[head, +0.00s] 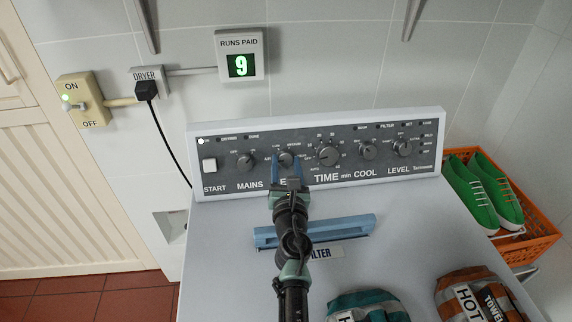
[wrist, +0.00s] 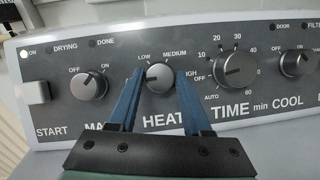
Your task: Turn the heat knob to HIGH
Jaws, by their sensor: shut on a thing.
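The heat knob (wrist: 158,77) is a small round grey knob on the dryer's control panel, above the word HEAT. LOW stands at its upper left, MEDIUM at its upper right, and HIGH at its right, partly covered by a finger. I cannot tell for sure where its pointer mark points. My gripper (wrist: 159,82) has one blue finger on each side of the knob and is shut on it. In the head view my gripper (head: 286,164) reaches the panel from below, and the heat knob (head: 286,158) shows between the fingertips, with its label mostly hidden.
The mains knob (wrist: 89,85) is close on the left and the time knob (wrist: 234,70) close on the right. A blue filter handle (head: 345,229) lies below the panel. Folded towels (head: 478,290) lie on the dryer top. An orange crate (head: 545,222) with green shoes stands at right.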

